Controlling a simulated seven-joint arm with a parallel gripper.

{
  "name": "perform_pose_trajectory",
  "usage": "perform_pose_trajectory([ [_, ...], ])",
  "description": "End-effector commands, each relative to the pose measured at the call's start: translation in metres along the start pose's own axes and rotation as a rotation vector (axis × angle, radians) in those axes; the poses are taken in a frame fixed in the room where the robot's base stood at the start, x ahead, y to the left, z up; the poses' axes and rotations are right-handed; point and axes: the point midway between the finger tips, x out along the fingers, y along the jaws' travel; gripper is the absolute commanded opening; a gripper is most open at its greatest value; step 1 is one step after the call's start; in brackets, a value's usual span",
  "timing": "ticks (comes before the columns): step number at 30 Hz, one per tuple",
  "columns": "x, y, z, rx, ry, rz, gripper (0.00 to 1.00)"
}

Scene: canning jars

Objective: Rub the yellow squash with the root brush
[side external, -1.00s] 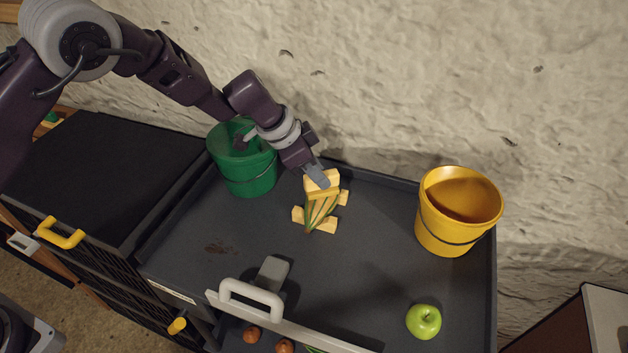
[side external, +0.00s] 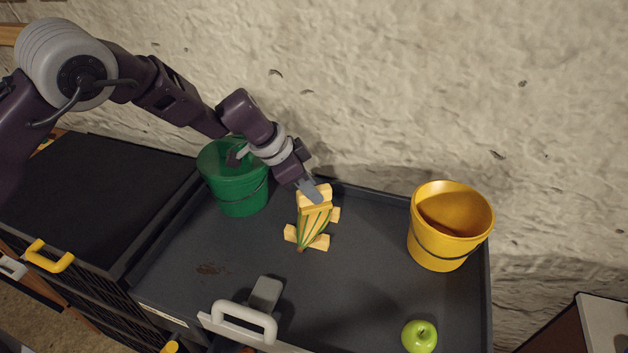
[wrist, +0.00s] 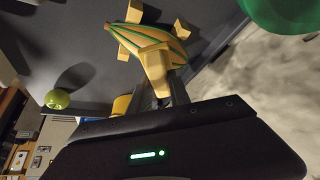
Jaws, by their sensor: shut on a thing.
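The yellow squash (side external: 313,230) has green stripes and lies on the dark tray top among pale wooden blocks, its narrow end toward the front. It also shows in the wrist view (wrist: 130,45). My gripper (side external: 311,193) is shut on the root brush (side external: 317,200), a pale yellow block-like piece at the squash's back end. The brush also shows in front of my fingers in the wrist view (wrist: 154,62). It overlaps the squash in both views; I cannot tell whether they touch. The fingers hide part of the brush.
A green bucket (side external: 232,185) stands at the back left, close beside my wrist. A yellow bucket (side external: 440,245) stands at the right. A green apple (side external: 419,337) lies at the front right. A grey block (side external: 265,294) and white handle (side external: 244,320) are at the front. The tray's middle right is clear.

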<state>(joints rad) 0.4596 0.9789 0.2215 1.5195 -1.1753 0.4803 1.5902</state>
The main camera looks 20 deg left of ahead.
Motion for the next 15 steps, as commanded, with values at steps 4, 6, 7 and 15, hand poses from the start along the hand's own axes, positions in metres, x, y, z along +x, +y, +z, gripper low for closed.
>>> perform_pose_trajectory([
  [4, -0.004, 0.012, 0.008, -0.001, -0.002, 0.004, 0.00],
  [6, -0.006, 0.016, 0.011, -0.002, -0.001, 0.003, 0.00],
  [7, -0.006, 0.019, 0.012, -0.001, 0.001, 0.002, 0.00],
  [15, -0.007, 0.037, 0.028, -0.005, 0.004, 0.002, 0.00],
])
